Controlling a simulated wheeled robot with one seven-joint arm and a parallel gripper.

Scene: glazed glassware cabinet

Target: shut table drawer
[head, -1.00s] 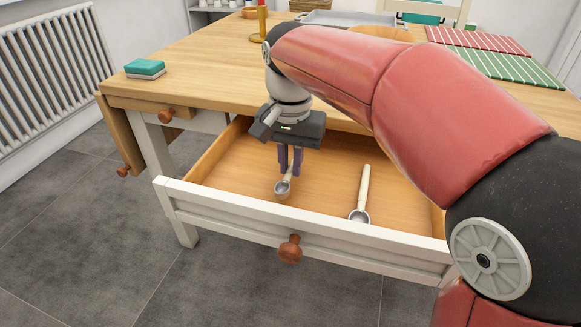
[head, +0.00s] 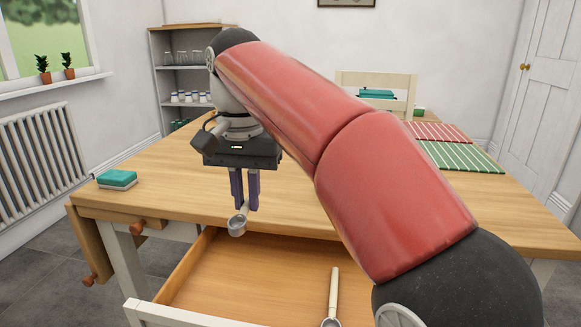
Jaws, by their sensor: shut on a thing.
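The table drawer (head: 262,275) is pulled well out from the wooden table (head: 305,212). Its white front panel (head: 160,313) shows only in part at the bottom left; its knob is out of view. My gripper (head: 244,206) is shut on a small metal scoop (head: 237,226), bowl hanging down, above the back of the drawer near the table's front edge. A second scoop with a pale handle (head: 333,295) lies in the drawer, its bowl partly cut off by the picture's lower edge.
A green and white sponge (head: 117,179) lies at the table's left corner. Red (head: 440,132) and green (head: 462,157) striped mats lie at the right. A chair (head: 376,92) and shelf (head: 186,80) stand behind.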

